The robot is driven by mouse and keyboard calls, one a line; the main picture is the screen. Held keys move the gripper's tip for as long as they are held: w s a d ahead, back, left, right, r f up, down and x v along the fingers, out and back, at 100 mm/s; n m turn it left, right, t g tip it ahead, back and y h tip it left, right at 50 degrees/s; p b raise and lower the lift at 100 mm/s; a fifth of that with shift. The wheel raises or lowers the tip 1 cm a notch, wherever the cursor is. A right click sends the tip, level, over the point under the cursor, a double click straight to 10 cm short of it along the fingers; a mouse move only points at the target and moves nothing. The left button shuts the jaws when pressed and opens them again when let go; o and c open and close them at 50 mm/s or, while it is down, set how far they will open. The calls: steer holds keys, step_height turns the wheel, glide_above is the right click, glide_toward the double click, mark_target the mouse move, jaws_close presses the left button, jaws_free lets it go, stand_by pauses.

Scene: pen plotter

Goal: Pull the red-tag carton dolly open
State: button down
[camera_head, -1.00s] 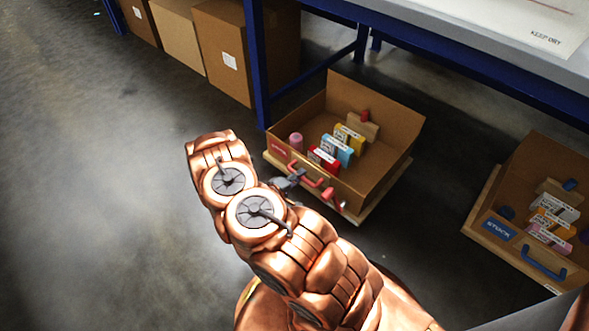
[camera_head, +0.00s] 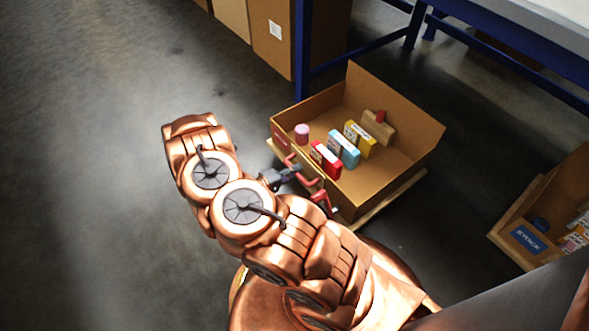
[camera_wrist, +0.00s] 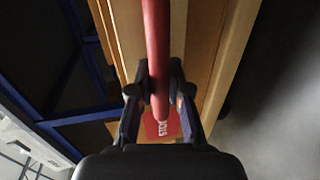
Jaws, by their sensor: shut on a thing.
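The red-tag carton dolly (camera_head: 405,158) is an open brown carton on a low wooden base, standing on the floor clear of the blue bench. Its front bears a red tag (camera_head: 280,139) and a red bar handle (camera_head: 306,174). Inside are a pink cylinder (camera_head: 302,133), red, blue and yellow boxes (camera_head: 344,148) and a brown block with a red top. My gripper (camera_head: 287,176) is at the handle. In the wrist view my gripper (camera_wrist: 160,100) is shut on the red handle (camera_wrist: 156,45), with the red tag (camera_wrist: 162,126) behind it.
A second carton dolly with a blue tag (camera_head: 527,239) stands at the right. The blue bench leg (camera_head: 303,50) rises behind the red-tag dolly. Closed cartons (camera_head: 275,32) stand at the back. The floor at the left is clear.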

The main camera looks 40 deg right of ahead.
steer(key=shift+w+a, duration=0.25)
steer(key=c, duration=1.1)
jaws_free()
steer(key=shift+s, duration=0.15)
steer(key=v, duration=1.2)
steer(key=shift+r, duration=0.1)
